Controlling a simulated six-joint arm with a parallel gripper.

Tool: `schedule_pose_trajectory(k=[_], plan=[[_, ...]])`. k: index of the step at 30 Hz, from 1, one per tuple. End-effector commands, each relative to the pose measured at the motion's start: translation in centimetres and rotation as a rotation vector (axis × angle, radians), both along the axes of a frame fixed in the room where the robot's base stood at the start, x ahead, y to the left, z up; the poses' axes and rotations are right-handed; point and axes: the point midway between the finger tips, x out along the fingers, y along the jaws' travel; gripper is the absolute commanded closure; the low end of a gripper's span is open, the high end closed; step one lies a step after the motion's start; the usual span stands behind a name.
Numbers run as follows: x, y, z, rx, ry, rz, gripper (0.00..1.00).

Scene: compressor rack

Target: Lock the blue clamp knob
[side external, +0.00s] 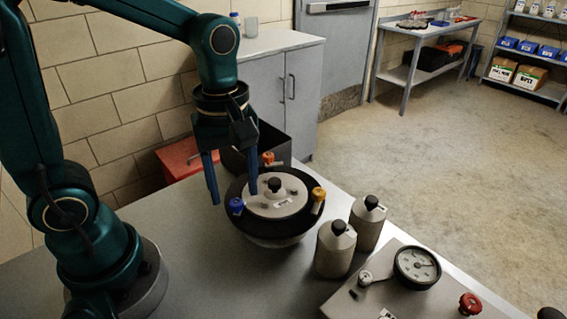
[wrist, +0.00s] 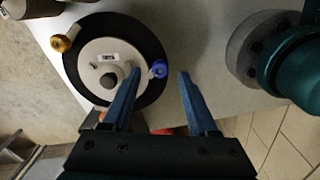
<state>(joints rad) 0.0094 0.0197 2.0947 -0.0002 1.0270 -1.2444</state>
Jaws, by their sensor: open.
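The blue clamp knob (side external: 236,205) is on the left rim of a round black vessel (side external: 245,220) with a pale lid (side external: 276,196). In the wrist view the blue knob (wrist: 159,69) lies just beyond and between my fingertips, nearer the left one. An orange-yellow knob (side external: 318,194) and an orange-red knob (side external: 268,158) are also on the rim. My gripper (side external: 233,198) is open and empty, pointing down over the vessel's left side; its fingertips show in the wrist view (wrist: 160,73). I cannot tell whether the fingers touch anything.
Two grey bottles (side external: 335,250) with black caps stand right of the vessel. A panel with a gauge (side external: 417,267) and a red knob (side external: 470,304) is at the front right. A dark open box (side external: 256,150) stands behind the vessel. The table left of the vessel is clear.

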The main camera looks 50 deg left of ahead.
Motion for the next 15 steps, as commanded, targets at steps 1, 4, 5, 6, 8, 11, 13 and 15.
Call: schedule_pose_trajectory(k=[1,4,5,6,8,11,13,15], plan=[[-0.1,0.0,-0.6,0.0,0.005,0.0,0.41],[-0.1,0.0,-1.4,0.0,0.003,0.0,0.41],[-0.1,0.0,-1.6,0.0,0.002,0.0,0.41],[-0.1,0.0,-1.8,-0.001,0.001,0.0,0.41],[-0.1,0.0,-1.9,-0.001,0.001,-0.001,0.41],[0.0,0.0,-2.0,-0.001,0.0,-0.001,0.41],[0.0,0.0,-2.0,0.0,0.0,-0.001,0.41],[0.0,0.0,-2.0,0.0,0.0,-0.001,0.44]])
